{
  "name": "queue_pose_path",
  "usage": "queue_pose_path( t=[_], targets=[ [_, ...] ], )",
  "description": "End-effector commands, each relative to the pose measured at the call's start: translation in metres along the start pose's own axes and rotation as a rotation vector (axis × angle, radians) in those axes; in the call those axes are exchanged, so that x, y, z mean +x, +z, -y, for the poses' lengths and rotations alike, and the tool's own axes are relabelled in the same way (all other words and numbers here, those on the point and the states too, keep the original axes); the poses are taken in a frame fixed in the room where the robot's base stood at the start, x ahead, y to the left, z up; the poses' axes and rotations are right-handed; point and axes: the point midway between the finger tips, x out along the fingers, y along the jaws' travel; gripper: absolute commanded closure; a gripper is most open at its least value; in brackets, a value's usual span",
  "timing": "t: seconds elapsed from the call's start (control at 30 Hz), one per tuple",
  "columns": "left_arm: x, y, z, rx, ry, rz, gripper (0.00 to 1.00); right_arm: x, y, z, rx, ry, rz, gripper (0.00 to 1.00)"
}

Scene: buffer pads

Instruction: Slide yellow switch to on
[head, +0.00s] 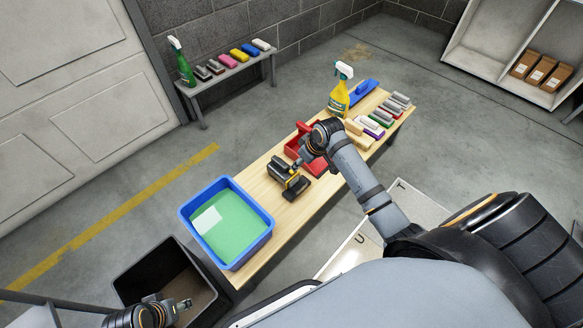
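A small black tool with yellow parts (279,174) stands on the wooden table. A small yellow patch (294,181) shows on its right side; I cannot tell from this view whether it is the switch or how it is set. My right gripper (296,169) reaches down at the tool, close to the yellow patch. Its fingers are small and overlap the tool, so contact and opening are unclear. My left gripper (183,304) is low at the left, over the black bin and away from the tool. Its finger opening is too small to judge.
A red caddy (303,150) stands just behind the tool. A blue tub (186,211) with green contents is at the table's left end, above a black bin (140,279). A yellow spray bottle (339,97) and several coloured blocks fill the far end.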

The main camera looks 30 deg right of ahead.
Motion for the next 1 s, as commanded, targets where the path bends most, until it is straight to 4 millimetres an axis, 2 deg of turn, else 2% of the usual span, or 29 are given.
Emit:
queue_pose_path(
  t=[0.03, 0.1, 0.33, 0.5, 0.77, 1.0],
  targets=[
    [0.012, 0.003, -0.002, -0.001, 0.008, -0.019, 0.60, 0.016, 0.002, 0.001, 0.002, -0.004, 0.000, 0.57],
    [0.021, 0.002, -0.004, -0.004, 0.019, -0.057, 0.60, 0.033, 0.002, 0.001, 0.002, -0.002, -0.001, 0.57],
    [0.042, 0.000, -0.011, -0.013, 0.049, -0.167, 0.60, 0.073, 0.001, 0.001, 0.001, -0.001, -0.003, 0.57],
    [0.045, -0.002, -0.012, -0.018, 0.057, -0.205, 0.60, 0.084, 0.000, 0.000, -0.001, 0.001, -0.002, 0.57],
    [0.044, -0.003, -0.013, -0.018, 0.058, -0.211, 0.60, 0.084, -0.001, 0.000, -0.001, 0.001, -0.003, 0.57],
    [0.044, -0.003, -0.013, -0.018, 0.057, -0.210, 0.60, 0.084, -0.001, 0.000, -0.001, 0.001, -0.003, 0.89]
  ],
)
